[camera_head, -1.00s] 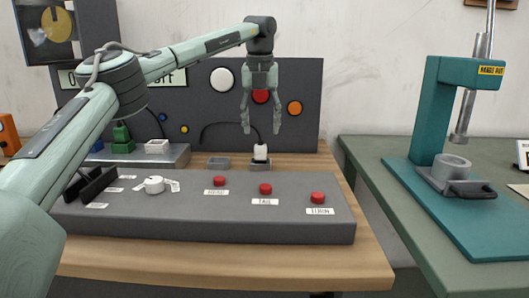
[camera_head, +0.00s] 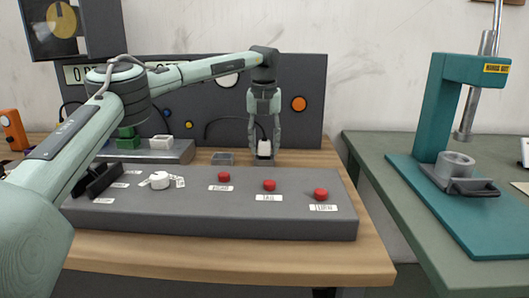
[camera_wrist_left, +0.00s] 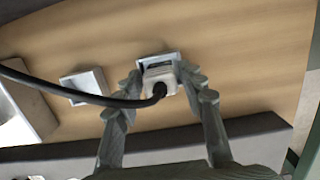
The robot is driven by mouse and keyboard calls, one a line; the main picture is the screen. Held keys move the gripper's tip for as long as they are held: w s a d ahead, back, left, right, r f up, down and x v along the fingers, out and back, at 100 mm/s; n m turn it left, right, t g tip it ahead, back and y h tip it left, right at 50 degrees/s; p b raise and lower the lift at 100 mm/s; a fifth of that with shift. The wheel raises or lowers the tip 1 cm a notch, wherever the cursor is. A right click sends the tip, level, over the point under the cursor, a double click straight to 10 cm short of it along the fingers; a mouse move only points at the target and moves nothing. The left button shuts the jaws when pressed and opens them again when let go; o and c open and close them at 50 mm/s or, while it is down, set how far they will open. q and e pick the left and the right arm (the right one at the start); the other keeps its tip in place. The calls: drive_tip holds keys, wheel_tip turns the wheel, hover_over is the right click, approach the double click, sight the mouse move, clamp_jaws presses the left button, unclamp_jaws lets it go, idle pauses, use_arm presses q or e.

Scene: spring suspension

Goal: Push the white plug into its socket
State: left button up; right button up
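The white plug (camera_head: 263,146) stands upright at the dark socket (camera_head: 264,160) on the table behind the grey control panel. The wrist view shows the plug (camera_wrist_left: 160,80) from above, with a black cable leaving its top and the socket's pale rim (camera_wrist_left: 158,58) around it. How deep the plug sits cannot be told. My left gripper (camera_head: 264,152) points down with one finger on each side of the plug. Its fingers look open, with the fingertips (camera_wrist_left: 160,76) very close to the plug's sides; contact is not clear. My right gripper is in neither view.
An empty grey socket or tray (camera_head: 222,158) lies left of the plug. The control panel (camera_head: 200,220) with red buttons and a white knob (camera_head: 160,180) is in front. A dark upright board (camera_head: 310,120) stands behind. A teal press (camera_head: 430,130) stands on the right table.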

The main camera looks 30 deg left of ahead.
use_arm(q)
clamp_jaws()
